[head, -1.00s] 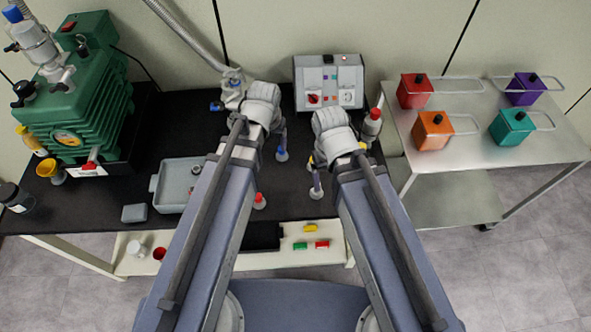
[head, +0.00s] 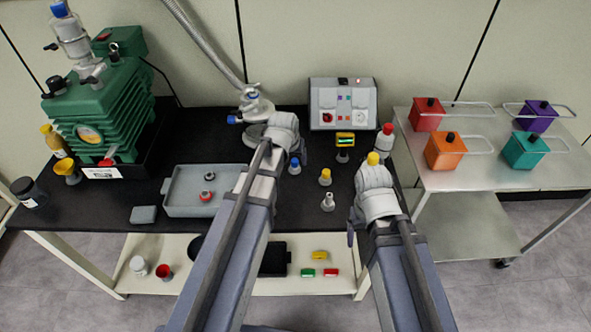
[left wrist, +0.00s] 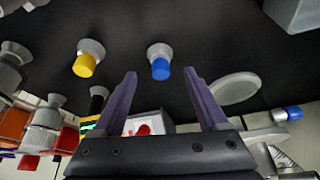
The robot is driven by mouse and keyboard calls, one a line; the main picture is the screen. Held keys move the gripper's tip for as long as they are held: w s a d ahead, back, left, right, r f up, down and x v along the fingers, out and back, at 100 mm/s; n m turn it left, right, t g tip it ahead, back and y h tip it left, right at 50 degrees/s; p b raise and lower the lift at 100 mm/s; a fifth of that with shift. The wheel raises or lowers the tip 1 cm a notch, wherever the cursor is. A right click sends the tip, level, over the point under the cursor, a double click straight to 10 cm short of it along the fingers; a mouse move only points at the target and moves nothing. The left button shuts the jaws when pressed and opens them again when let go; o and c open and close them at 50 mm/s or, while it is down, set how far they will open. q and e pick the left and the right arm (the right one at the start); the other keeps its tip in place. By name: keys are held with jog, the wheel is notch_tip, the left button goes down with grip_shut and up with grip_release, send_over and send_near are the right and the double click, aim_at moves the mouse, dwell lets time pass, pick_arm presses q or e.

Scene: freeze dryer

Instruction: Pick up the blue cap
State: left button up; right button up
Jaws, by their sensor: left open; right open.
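The blue cap (head: 294,162) sits on a small upright grey flask on the black bench, just below my left gripper (head: 300,152). In the left wrist view, the blue cap (left wrist: 161,69) shows between and slightly beyond the tips of two spread purple fingers. My left gripper (left wrist: 161,76) is open, holds nothing, and appears apart from the cap. My right gripper (head: 352,228) is lower right, near the bench's front edge; its fingers are partly hidden by its own wrist.
A yellow-capped flask (head: 325,177) and a bare-topped flask (head: 328,202) stand right of the blue cap. A control box (head: 343,103) and a red-capped bottle (head: 386,140) stand behind. A blue tap (head: 235,119) is at back left.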

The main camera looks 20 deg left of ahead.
aim_at(294, 161)
pick_arm(q)
jog(key=shift+w+b+x, duration=0.15)
jog(key=shift+b+x, duration=1)
jog(key=shift+x, duration=0.25)
jog(key=shift+w+b+x, duration=0.15)
jog(key=shift+b+x, duration=0.95)
jog(key=shift+x, duration=0.25)
jog(key=shift+r, duration=0.2)
grip_shut()
